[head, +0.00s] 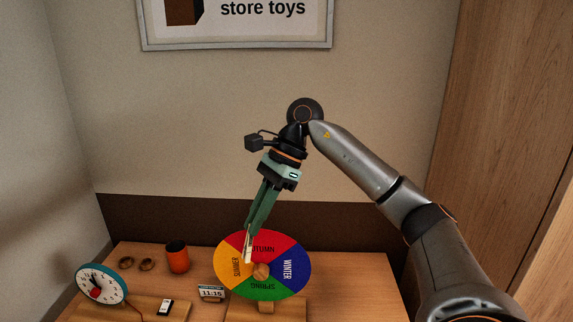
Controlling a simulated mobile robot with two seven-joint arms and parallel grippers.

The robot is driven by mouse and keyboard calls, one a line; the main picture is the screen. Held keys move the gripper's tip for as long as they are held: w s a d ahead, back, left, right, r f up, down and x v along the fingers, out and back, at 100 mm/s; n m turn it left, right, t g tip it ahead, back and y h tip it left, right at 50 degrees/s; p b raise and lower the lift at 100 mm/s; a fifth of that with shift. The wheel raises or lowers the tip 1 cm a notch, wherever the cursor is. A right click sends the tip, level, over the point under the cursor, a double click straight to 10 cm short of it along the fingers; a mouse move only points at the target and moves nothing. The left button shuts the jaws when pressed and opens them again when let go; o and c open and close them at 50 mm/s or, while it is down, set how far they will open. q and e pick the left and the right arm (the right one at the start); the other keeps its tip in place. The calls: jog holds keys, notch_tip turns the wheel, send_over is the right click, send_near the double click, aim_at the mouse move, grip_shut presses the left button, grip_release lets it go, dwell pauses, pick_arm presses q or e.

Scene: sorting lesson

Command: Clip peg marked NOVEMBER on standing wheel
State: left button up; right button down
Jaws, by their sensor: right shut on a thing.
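The standing wheel (292,248) has red, blue, green and yellow sectors. Blue reads WINTER, green SPRING and yellow SUMMER; the red sector at the top has an inverted word, apparently AUTUMN. A wooden knob sits at its middle. My right gripper (249,231) reaches down from above and is shut on a pale peg (247,251). The peg overlaps the wheel near the border of the red and yellow sectors, left of the knob. I cannot read any marking on it, nor tell whether it touches the wheel. My left gripper is out of view.
The wheel stands on a wooden base (291,308) on the table (349,273). The table's right side is clear.

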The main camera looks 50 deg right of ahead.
jog(key=s+d+r+m+t+h, duration=0.1)
jog(key=d+r+m+t, duration=0.3)
jog(key=d+r+m, duration=0.4)
jog(key=n+b, duration=0.1)
jog(key=b, duration=0.2)
send_over(274, 232)
jog(key=shift+h, duration=0.3)
jog(key=f, duration=0.4)
jog(key=shift+s+d+f, duration=0.15)
jog(key=shift+s+d, duration=0.15)
jog(key=shift+p, duration=0.4)
dwell(0.7)
jog(key=shift+w+a+f+b, duration=0.1)
jog(key=shift+f+b, duration=0.15)
jog(key=shift+f, duration=0.1)
jog(key=shift+w+a+f+b, duration=0.1)
jog(key=shift+f+b, duration=0.1)
jog(key=shift+f, duration=0.15)
jog(key=shift+f, duration=0.2)
dwell(0.3)
jog(key=shift+w+a+f+b, duration=0.1)
jog(key=shift+w+f+b, duration=0.05)
jog(key=shift+f+b, duration=0.3)
jog(key=shift+f, duration=0.1)
